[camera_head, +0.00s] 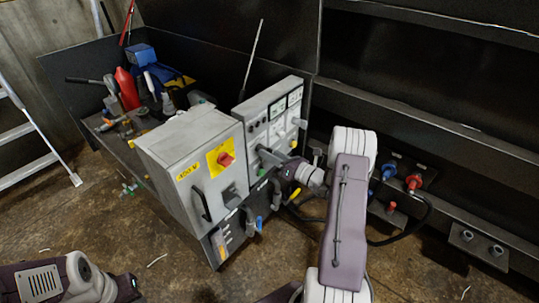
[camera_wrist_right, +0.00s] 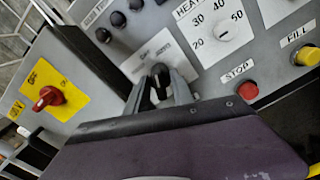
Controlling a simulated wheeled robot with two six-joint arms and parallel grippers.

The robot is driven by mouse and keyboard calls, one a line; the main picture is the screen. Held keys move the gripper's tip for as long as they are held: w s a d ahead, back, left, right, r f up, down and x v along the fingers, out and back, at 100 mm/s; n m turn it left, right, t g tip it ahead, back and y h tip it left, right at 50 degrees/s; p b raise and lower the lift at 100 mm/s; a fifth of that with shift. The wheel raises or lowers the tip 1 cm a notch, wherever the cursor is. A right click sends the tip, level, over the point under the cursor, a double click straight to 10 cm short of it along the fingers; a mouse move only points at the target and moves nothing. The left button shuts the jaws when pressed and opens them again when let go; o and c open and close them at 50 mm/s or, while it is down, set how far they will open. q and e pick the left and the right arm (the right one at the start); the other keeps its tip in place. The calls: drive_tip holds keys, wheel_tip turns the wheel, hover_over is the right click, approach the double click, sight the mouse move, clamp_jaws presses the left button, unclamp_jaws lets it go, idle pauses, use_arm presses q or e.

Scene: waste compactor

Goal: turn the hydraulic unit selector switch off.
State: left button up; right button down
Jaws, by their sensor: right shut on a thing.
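The grey hydraulic unit panel (camera_head: 283,112) stands in the middle of the head view. A dark selector switch (camera_wrist_right: 160,72) sits on a white label plate (camera_wrist_right: 150,50) on the panel's face in the right wrist view. The lettering on the plate is too blurred to read surely. My right gripper (camera_wrist_right: 162,88) is shut on the switch, one finger on each side of its knob. In the head view my right gripper (camera_head: 264,157) reaches the panel from the right and hides the switch. My left arm shows at the lower left, but its fingers are out of view.
A grey cabinet with a red rotary switch on a yellow plate (camera_head: 220,158) stands left of the panel. A heater dial (camera_wrist_right: 222,28), a red stop button (camera_wrist_right: 248,90) and a yellow fill button (camera_wrist_right: 306,56) are close to my right gripper. Tools clutter the bench behind.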

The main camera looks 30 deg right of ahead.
drive_tip(key=shift+n+b, duration=0.5)
drive_tip(key=shift+n, duration=1.8)
drive_tip(key=c, duration=1.5)
unclamp_jaws()
drive_tip(key=shift+o, duration=0.2)
drive_tip(key=p+v, duration=0.2)
drive_tip(key=v, duration=0.7)
